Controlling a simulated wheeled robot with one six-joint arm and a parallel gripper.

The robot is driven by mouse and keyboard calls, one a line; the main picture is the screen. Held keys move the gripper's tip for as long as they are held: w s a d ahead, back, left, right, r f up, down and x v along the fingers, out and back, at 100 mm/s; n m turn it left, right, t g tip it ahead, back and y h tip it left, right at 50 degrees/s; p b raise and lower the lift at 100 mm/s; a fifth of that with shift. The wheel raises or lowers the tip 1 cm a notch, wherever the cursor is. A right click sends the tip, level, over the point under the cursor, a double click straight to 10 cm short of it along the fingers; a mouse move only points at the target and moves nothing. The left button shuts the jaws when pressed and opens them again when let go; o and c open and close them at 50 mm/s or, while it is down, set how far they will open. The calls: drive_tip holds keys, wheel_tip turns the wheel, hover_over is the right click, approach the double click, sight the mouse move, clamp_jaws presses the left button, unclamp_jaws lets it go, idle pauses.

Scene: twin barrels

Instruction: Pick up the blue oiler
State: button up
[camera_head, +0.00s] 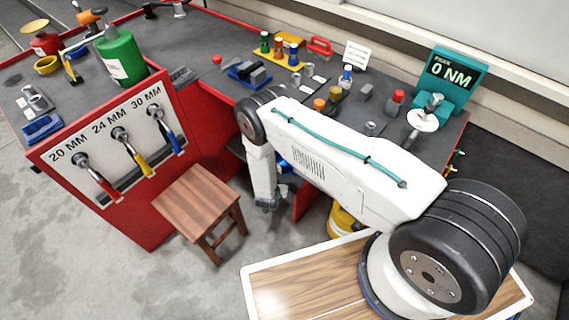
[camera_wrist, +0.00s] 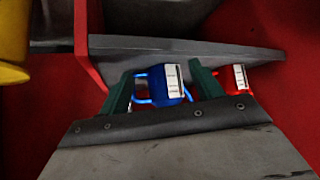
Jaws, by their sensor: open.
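The blue oiler (camera_wrist: 171,88) shows in the wrist view as a blue body with a white label and a thin blue loop on its left. It is framed between the two dark green fingers of my gripper (camera_wrist: 163,73), which is open. I cannot tell whether either finger touches it. In the head view my gripper (camera_head: 267,204) hangs low beside the workbench, and a blue patch (camera_head: 285,165) shows just right of my wrist, under the bench top.
A red oiler (camera_wrist: 240,79) with a white label stands close to the right finger. A grey shelf edge (camera_wrist: 190,48) runs just above both. A yellow object (camera_wrist: 12,50) is at the left. A wooden stool (camera_head: 199,203) stands left of my gripper.

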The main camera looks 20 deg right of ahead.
sight(283, 159)
drive_tip(key=w+d+r+t+h, duration=0.1)
drive_tip(key=r, duration=0.1)
drive_tip(key=w+r+m+t+h, duration=0.1)
drive_tip(key=w+r, duration=0.1)
drive_tip(key=w+d+r+t+h, duration=0.1)
drive_tip(key=w+r, duration=0.1)
drive_tip(key=shift+w+d+r, duration=0.1)
drive_tip(key=shift+d, duration=0.25)
drive_tip(key=shift+t, duration=0.3)
drive_tip(key=x, duration=0.7)
drive_tip(key=shift+w+d+r, duration=0.2)
drive_tip(key=shift+w+d, duration=0.1)
clamp_jaws()
